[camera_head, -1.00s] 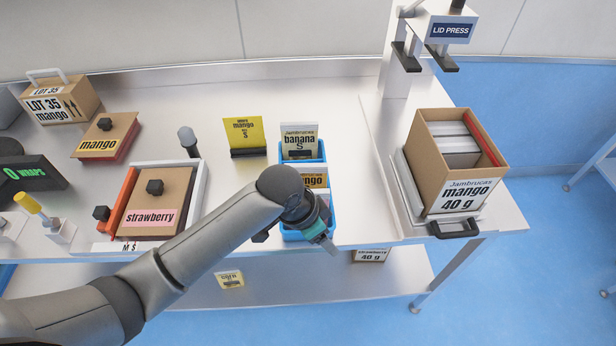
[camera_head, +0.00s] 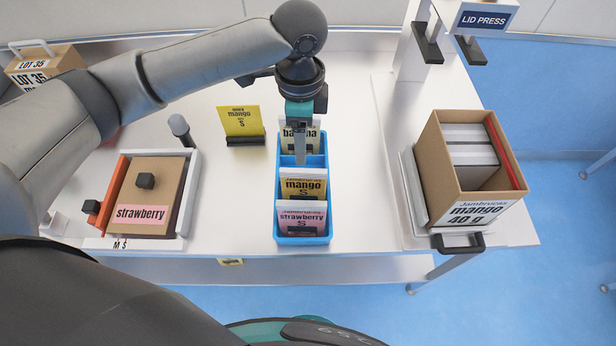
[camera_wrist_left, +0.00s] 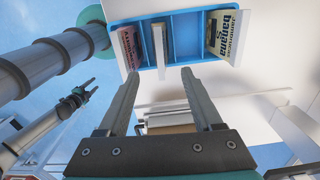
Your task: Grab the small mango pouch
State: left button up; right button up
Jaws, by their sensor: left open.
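The small mango pouch (camera_head: 303,184) stands upright in the middle of the blue divided bin (camera_head: 320,160), between the strawberry and banana pouches. In the left wrist view, a thin upright pouch (camera_wrist_left: 158,45), seen from above, stands beside the strawberry pouch; its label is not readable there. My left gripper (camera_head: 300,158) points down over the bin, behind the mango pouch in the head view. In the wrist view its two fingers (camera_wrist_left: 160,72) are apart with nothing between them. A grey gripper (camera_wrist_left: 82,92), apparently my right one, shows small at left; its jaw state is unclear.
The strawberry pouch (camera_head: 302,218) is at the bin's front; the banana pouch (camera_head: 290,138) at its back is partly hidden by my gripper. A yellow mango sign (camera_head: 240,121) stands to the left. A mango carton (camera_head: 440,150) and lid press (camera_head: 480,20) are on the right.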

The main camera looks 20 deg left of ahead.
pick_arm(q)
send_over(302, 172)
notch_tip(302, 172, down, 6)
jog(key=shift+s+r, duration=0.1)
jog(key=shift+r, duration=0.15)
notch_tip(302, 172, down, 4)
jog(key=shift+r, duration=0.2)
jog(key=shift+f, duration=0.4)
jog(key=f, duration=0.4)
jog(key=shift+w+d+f, duration=0.1)
jog(key=shift+w+f, duration=0.05)
jog(key=shift+w, duration=0.1)
jog(key=shift+f, duration=0.25)
pick_arm(e)
jog(key=s, duration=0.3)
jog(key=shift+s+f+g, duration=0.3)
pick_arm(q)
jog(key=shift+c, duration=0.2)
jog(key=shift+c, duration=0.7)
grip_shut()
pick_arm(e)
jog(key=shift+s, duration=0.1)
